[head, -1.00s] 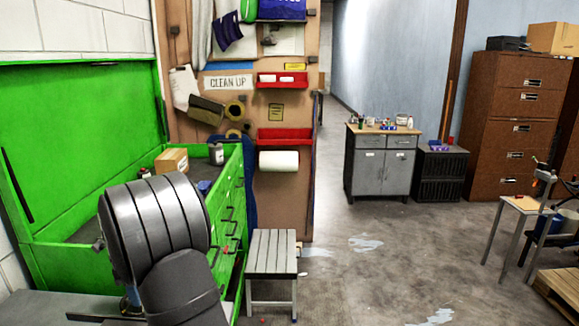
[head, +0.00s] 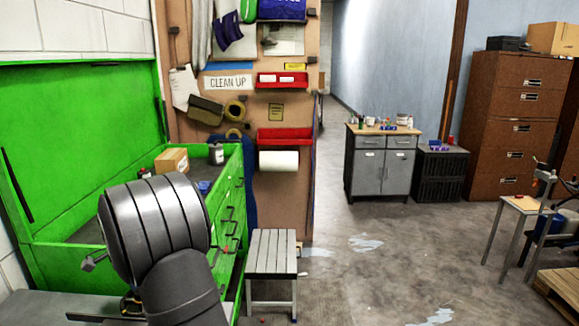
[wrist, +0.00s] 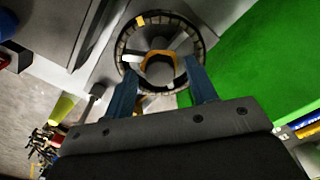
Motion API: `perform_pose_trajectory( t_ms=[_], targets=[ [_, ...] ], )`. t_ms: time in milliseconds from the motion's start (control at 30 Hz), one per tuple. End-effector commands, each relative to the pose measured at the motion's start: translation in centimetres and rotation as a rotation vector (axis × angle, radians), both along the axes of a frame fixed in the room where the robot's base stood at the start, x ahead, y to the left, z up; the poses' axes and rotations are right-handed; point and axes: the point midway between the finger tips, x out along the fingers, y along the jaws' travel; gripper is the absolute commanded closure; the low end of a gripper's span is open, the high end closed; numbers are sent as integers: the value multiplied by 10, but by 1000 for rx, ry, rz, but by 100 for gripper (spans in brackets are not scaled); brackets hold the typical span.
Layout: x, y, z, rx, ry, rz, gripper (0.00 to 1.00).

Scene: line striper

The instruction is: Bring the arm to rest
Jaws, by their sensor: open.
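My gripper (wrist: 163,72) shows in the wrist view with two blue fingers set wide apart. It is open, and nothing is gripped between them. Beyond the fingertips is a round thing with a dark toothed rim (wrist: 124,47) and a yellow-orange part (wrist: 160,64) at its middle; I cannot tell how far away it is. In the head view my grey arm fills the lower left, in front of the green bench, and hides most of the gripper.
A grey cabinet (head: 368,175), brown drawers (head: 512,115) and a small table (head: 524,203) are farther off. The floor between is open.

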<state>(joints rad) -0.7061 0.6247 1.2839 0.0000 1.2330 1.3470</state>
Motion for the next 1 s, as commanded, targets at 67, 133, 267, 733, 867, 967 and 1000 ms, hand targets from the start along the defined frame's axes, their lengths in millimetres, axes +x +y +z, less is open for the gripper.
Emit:
perform_pose_trajectory(
  t_ms=[67, 133, 267, 733, 867, 967, 1000],
  targets=[
    [0, 0, 0, 0, 0, 61, 48],
    [0, 0, 0, 0, 0, 114, 48],
    [0, 0, 0, 0, 0, 198, 48],
    [0, 0, 0, 0, 0, 293, 48],
    [0, 0, 0, 0, 0, 293, 40],
    [0, 0, 0, 0, 0, 292, 21],
    [0, 0, 0, 0, 0, 292, 13]
  ],
)
